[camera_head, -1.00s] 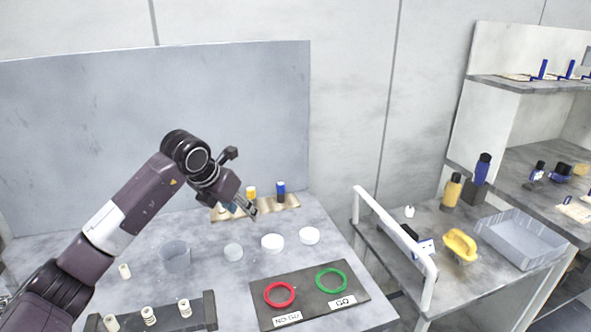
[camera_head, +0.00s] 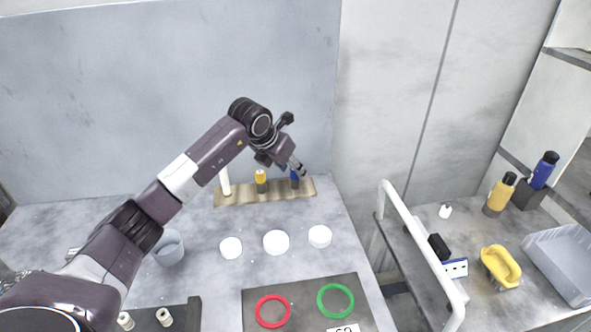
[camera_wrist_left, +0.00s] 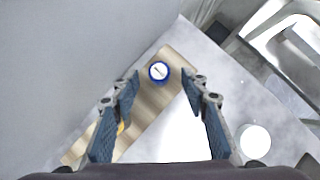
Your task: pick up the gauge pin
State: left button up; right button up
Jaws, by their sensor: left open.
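A wooden rack (camera_head: 235,199) at the back of the table holds a white upright rod (camera_head: 225,181), a yellow-topped piece (camera_head: 261,177) and a blue piece (camera_head: 294,181). Which of these is the gauge pin I cannot tell for sure. My left gripper (camera_head: 302,170) is at the blue piece and partly covers it. In the left wrist view my left gripper (camera_wrist_left: 160,88) is open and empty. There, the blue piece's round top with a white centre (camera_wrist_left: 159,71) lies between the fingertips, a little ahead of them. My right gripper does not show.
Several white round pieces (camera_head: 276,242) and a grey cup (camera_head: 168,248) stand in front of the rack. A dark board holds a red ring (camera_head: 272,311) and a green ring (camera_head: 335,300). A grey panel (camera_head: 170,100) rises behind. A cart with a white rail (camera_head: 425,250) stands at right.

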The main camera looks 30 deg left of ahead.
pick_arm(q)
jog(key=shift+x, duration=1)
jog(key=shift+r, duration=0.1)
grip_shut()
